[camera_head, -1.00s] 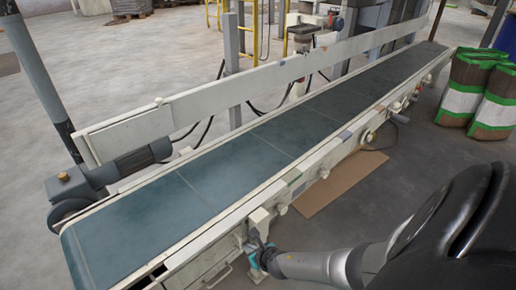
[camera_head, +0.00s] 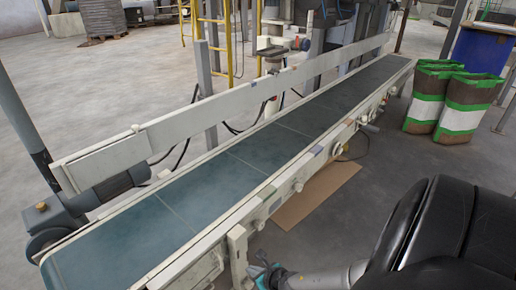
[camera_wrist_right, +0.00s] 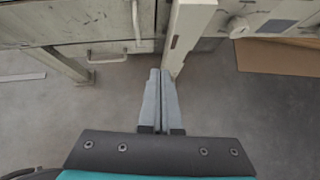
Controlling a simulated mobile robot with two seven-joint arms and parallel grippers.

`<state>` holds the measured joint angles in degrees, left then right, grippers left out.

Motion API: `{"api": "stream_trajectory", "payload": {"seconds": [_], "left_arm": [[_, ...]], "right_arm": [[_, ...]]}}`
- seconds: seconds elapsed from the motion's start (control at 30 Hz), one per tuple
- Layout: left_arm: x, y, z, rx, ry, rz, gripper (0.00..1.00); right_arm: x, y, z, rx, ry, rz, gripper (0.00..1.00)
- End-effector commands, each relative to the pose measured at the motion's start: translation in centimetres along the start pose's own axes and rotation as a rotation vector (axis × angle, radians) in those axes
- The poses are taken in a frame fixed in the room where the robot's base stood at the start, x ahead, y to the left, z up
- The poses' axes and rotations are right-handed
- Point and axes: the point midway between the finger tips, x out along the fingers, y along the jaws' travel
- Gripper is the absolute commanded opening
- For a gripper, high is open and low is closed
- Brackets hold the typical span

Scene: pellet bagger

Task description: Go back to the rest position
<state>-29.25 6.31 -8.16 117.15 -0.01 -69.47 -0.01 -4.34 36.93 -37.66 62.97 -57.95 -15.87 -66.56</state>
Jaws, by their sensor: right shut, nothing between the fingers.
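My right gripper (camera_head: 262,272) shows at the bottom of the head view, beside the near side of the conveyor frame, with my dark arm behind it. In the right wrist view its two grey fingers (camera_wrist_right: 160,100) are together with nothing between them. They point at the cream conveyor leg (camera_wrist_right: 186,40), and I cannot tell whether they touch it. My left gripper is not in view.
The conveyor with its empty green belt (camera_head: 190,205) runs from bottom left to upper right. A cardboard sheet (camera_head: 315,195) lies on the floor by it. Filled bags (camera_head: 470,103) and a blue drum (camera_head: 482,50) stand at right.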

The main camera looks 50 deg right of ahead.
Motion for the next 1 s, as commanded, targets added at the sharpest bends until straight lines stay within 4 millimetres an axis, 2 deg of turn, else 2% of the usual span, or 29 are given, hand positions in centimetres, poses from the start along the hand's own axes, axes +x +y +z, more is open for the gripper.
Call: {"api": "stream_trajectory", "payload": {"seconds": [0.03, 0.23, 0.7, 0.77, 0.87, 1.0], "left_arm": [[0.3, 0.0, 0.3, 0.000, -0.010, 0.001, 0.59], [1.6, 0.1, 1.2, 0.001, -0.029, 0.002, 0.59], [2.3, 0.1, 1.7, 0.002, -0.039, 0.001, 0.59], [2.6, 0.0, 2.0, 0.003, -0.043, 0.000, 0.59], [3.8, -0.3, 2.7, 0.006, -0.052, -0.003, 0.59], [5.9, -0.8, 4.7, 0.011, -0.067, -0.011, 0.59]], "right_arm": [[-0.7, -0.2, 0.1, 0.000, 0.001, -0.001, 0.00], [-1.9, -0.5, 0.1, -0.001, 0.000, -0.001, 0.00], [-2.4, -0.7, -0.1, 0.031, 0.006, -0.006, 0.00], [-2.5, -0.8, -0.4, 0.091, 0.017, -0.016, 0.00], [-3.0, -1.0, -1.5, 0.290, 0.051, -0.050, 0.00], [-4.2, -1.0, -4.3, 0.712, 0.113, -0.133, 0.00]]}}
